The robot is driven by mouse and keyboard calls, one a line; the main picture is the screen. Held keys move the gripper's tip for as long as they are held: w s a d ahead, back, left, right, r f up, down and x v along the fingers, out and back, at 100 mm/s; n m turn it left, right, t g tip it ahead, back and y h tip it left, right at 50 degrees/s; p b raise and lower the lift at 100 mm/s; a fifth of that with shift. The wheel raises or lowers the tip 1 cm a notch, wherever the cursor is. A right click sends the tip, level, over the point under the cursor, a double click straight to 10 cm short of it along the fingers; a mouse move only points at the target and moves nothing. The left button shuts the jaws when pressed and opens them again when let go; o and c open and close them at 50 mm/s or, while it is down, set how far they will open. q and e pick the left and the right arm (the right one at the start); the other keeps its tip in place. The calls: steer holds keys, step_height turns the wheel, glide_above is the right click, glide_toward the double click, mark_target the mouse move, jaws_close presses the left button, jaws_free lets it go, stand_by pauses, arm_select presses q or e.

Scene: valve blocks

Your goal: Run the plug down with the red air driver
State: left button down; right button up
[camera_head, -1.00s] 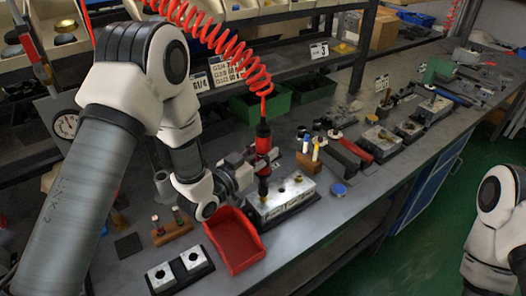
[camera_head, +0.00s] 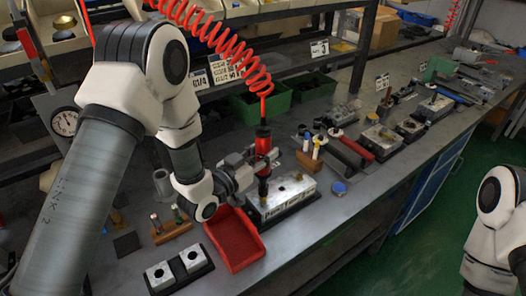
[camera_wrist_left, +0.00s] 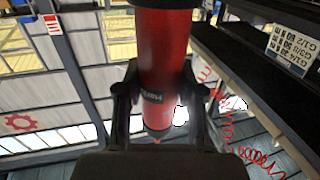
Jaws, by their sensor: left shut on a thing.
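The red air driver (camera_head: 263,146) stands upright in the head view, with its coiled red hose rising from the top. My left gripper (camera_head: 254,170) is shut around its body; the wrist view shows the red barrel (camera_wrist_left: 163,65) between the two fingers (camera_wrist_left: 160,100). The driver's dark lower end points down at the left part of the silver valve block (camera_head: 285,197). Brass-coloured fittings show on the block's top. The plug under the driver tip cannot be made out, nor whether the tip touches it. My right arm shows at the right edge; its gripper is out of view.
A red tray (camera_head: 234,240) stands left of the block, close under my left wrist. A wooden holder (camera_head: 171,232) and two small blocks on a black base (camera_head: 180,269) lie further left. Marker-like items (camera_head: 314,148) stand behind the block. The coiled hose (camera_head: 225,45) hangs above.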

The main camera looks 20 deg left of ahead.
arm_select(q)
steer(key=shift+f+b, duration=0.55)
steer(key=shift+f, duration=0.15)
steer(key=shift+r, duration=0.1)
stand_by(0.4)
steer(key=shift+f+b, duration=0.45)
steer(key=shift+b, duration=0.15)
stand_by(1.1)
steer(key=shift+r, duration=0.2)
stand_by(1.0)
